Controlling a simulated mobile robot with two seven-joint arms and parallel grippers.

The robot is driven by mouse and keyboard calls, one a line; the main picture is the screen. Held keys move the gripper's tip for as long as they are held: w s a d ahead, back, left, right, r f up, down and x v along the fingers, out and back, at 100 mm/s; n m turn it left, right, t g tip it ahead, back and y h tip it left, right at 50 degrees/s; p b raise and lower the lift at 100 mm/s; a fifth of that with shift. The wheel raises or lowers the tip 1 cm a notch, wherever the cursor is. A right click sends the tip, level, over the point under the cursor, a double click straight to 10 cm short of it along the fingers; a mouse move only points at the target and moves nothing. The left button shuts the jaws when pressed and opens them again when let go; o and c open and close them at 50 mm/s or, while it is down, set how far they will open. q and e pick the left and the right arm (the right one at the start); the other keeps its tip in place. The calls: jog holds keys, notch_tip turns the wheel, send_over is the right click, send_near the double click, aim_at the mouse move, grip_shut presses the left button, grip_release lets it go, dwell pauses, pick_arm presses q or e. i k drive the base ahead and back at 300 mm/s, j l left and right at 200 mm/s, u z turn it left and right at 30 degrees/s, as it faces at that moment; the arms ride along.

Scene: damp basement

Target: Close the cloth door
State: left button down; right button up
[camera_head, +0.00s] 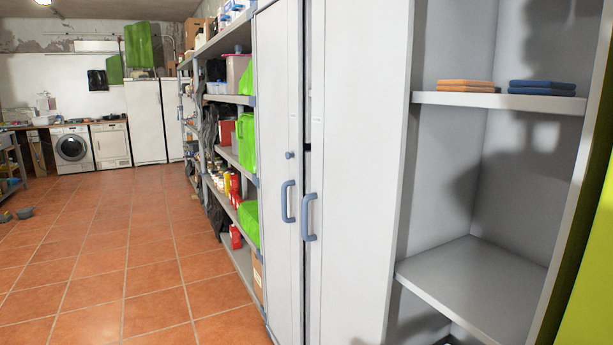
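A tall grey cabinet fills the right half of the head view. Folded orange cloths (467,86) and folded blue cloths (542,88) lie on its upper shelf (500,101), in an open compartment. Left of the compartment is a tall pale panel (362,180). Two blue-grey handles, a left one (287,201) and a right one (308,217), sit close together on tall narrow door fronts. A dark vertical gap shows between these fronts. I cannot tell for sure which panel is the cloth door. Neither of my grippers is in view.
A lower shelf (475,285) in the compartment looks bare. A yellow-green surface (585,265) stands at the right edge. Metal shelving with green bags (247,145) and boxes runs along the left of the cabinet. The tiled floor (120,260) is largely clear; a washing machine (72,148) stands far back.

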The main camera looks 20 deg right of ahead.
aim_at(362, 50)
jog(key=i+j+z, duration=0.15)
jog(key=i+z, duration=0.3)
jog(key=i+j+z, duration=0.3)
jog(key=i+z, duration=0.15)
jog(key=i+j+z, duration=0.25)
jog(key=z, duration=0.15)
jog(key=i+j+z, duration=0.2)
jog(key=j+z, duration=0.15)
jog(key=i+j+z, duration=0.15)
jog(key=j+z, duration=0.25)
jog(key=i+j+z, duration=0.1)
jog(key=j+z, duration=0.25)
jog(key=j, duration=0.1)
